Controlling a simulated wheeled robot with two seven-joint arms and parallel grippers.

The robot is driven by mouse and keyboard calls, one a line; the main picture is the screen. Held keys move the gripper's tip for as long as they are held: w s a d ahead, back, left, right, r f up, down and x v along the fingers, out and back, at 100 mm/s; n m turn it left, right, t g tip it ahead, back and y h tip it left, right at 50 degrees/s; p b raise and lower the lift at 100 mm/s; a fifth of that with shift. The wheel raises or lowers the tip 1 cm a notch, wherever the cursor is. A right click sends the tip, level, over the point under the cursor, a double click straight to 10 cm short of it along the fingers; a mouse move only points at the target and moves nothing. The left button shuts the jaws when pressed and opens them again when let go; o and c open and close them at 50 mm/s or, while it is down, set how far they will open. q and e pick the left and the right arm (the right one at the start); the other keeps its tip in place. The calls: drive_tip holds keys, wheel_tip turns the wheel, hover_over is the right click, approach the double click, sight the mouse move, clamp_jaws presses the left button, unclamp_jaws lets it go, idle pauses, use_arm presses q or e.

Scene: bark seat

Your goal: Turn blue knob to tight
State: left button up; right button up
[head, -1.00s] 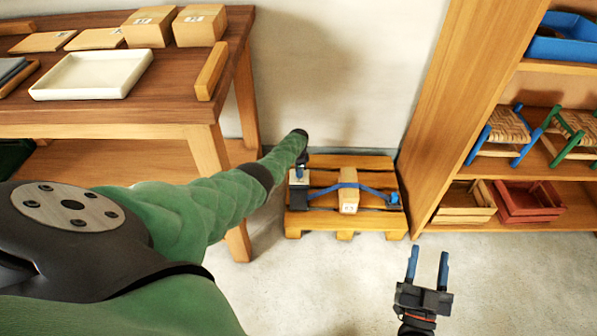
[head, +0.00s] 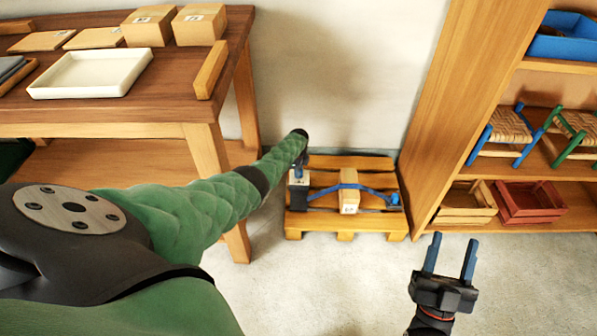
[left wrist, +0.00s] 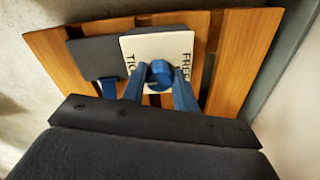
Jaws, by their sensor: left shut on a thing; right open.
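The blue knob (left wrist: 160,73) sits on a pale plate (left wrist: 133,46) with black lettering, partly hidden, reading like "TIG…" on one side and "FREE" on the other. My left gripper (left wrist: 158,84) has its two blue fingers on either side of the knob and is shut on it. In the head view the left gripper (head: 299,172) reaches down to the plate at the left end of the wooden pallet (head: 345,236). My right gripper (head: 450,256) is open and empty above the floor, right of and nearer than the pallet.
A blue strap (head: 325,191) runs across the pallet over a cardboard box (head: 349,200). A table (head: 110,115) with a white tray (head: 92,73) and boxes stands left. A shelf (head: 450,110) with stools and crates stands right. The floor in front is clear.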

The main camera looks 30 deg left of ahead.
idle(0.3)
use_arm(q)
drive_tip(key=o, duration=1)
drive_tip(key=shift+c, duration=0.2)
use_arm(e)
drive_tip(key=shift+w, duration=0.1)
use_arm(q)
wheel_tip(320, 180, up, 4)
drive_tip(key=shift+f+p, duration=0.25)
drive_tip(key=shift+p, duration=0.7)
use_arm(e)
wheel_tip(320, 180, down, 18)
drive_tip(key=w+a+g+h, duration=0.2)
drive_tip(key=w+g, duration=0.1)
drive_tip(key=g, duration=0.4)
use_arm(q)
wheel_tip(320, 180, up, 4)
drive_tip(key=shift+f+p, duration=0.1)
drive_tip(key=shift+p, duration=0.6)
drive_tip(key=shift+r, duration=0.2)
use_arm(e)
drive_tip(key=s+f+g, duration=0.2)
drive_tip(key=f+g, duration=0.1)
drive_tip(key=f, duration=0.6)
drive_tip(key=s+f+g+h, duration=0.1)
drive_tip(key=s+f+g, duration=0.2)
drive_tip(key=f, duration=0.6)
drive_tip(key=shift+s+d, duration=0.2)
drive_tip(key=shift+s, duration=0.05)
